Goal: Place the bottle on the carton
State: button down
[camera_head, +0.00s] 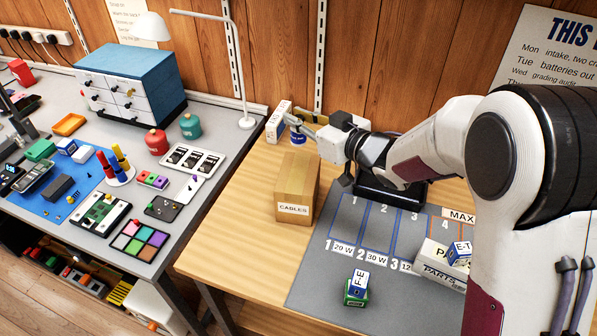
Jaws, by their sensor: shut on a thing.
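The carton (294,193) is a brown cardboard box with a CABLES label, upright on the wooden table left of the grey mat. My gripper (299,126) is at the carton's far side in the picture, its fingers pointing left. It is shut on a small blue thing with a white label, which looks like the bottle (298,139). The fingers hide part of it. The bottle shows just above the carton's back top edge; I cannot tell whether it is over the carton or behind it.
A tall white-and-orange box (278,121) stands close left of my gripper. The grey mat (315,275) has numbered lanes, a green-and-white block stack (357,287) and a parts box (440,262). The left bench carries red (156,142) and green (190,127) containers.

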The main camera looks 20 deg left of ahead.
aim_at(304, 142)
jog(key=shift+f, duration=3.15)
jog(key=shift+f, duration=1.85)
jog(key=shift+f, duration=0.1)
jog(key=c, duration=2)
grip_release()
jog(key=shift+d, duration=0.1)
